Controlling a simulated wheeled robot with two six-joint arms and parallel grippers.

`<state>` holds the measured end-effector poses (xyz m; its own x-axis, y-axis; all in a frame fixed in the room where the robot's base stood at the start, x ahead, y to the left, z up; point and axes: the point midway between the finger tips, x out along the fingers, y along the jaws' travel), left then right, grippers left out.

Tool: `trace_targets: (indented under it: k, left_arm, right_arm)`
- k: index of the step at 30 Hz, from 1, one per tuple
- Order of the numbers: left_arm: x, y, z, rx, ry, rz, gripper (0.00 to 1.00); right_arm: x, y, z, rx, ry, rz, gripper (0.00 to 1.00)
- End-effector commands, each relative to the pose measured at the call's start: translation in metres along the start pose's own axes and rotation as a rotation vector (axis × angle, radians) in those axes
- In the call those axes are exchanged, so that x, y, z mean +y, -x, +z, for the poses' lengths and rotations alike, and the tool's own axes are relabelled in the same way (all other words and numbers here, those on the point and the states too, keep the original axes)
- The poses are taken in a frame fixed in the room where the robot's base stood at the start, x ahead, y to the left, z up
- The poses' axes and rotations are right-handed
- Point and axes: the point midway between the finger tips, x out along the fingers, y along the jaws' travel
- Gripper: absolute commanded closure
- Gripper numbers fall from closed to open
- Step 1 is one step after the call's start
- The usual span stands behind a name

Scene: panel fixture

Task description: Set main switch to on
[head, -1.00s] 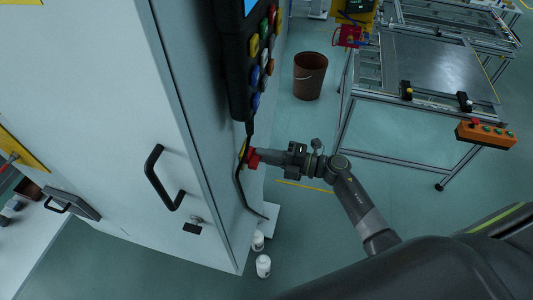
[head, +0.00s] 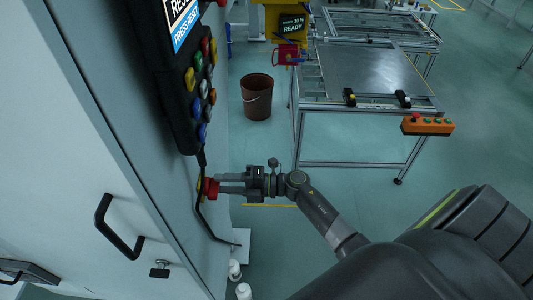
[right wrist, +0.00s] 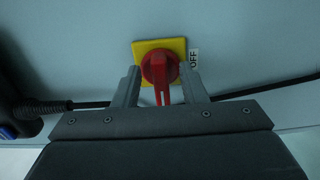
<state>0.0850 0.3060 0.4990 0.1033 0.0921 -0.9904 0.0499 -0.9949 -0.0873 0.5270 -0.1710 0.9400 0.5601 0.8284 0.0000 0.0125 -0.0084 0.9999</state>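The main switch is a red rotary knob (right wrist: 160,68) on a yellow square plate (right wrist: 146,47), mounted on the pale cabinet side. Its handle, with a white mark, points down in the right wrist view, and an "OFF" label (right wrist: 194,58) stands beside the plate. In the head view the red knob (head: 210,189) shows at the cabinet's side. My right gripper (right wrist: 160,82) is open, with one finger on each side of the knob. Small gaps seem to show between the fingers and the handle. My left gripper is not in view.
A black control pendant (head: 178,75) with coloured buttons hangs above the switch. A black cable (head: 199,205) runs down past the knob. A cabinet handle (head: 118,227) is at lower left. A brown bin (head: 257,97) and a metal-framed table (head: 365,75) stand beyond, with open floor between.

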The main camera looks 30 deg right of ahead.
Motion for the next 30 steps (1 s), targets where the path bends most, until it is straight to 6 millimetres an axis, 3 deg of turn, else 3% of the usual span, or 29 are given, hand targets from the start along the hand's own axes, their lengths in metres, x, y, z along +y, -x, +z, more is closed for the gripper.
trace_targets:
  k: [5, 21, 30]
  left_arm:
    - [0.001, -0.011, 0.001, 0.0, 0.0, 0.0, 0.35]
    - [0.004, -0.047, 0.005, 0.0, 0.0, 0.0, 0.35]
    - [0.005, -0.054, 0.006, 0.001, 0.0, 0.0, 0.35]
  right_arm:
    - [-0.005, 0.027, 0.0, 0.0, 0.002, -0.006, 0.62]
    - [-0.004, 0.141, 0.0, 0.0, -0.001, -0.006, 0.62]
    - [-0.001, 0.169, 0.0, 0.0, -0.002, -0.002, 0.62]
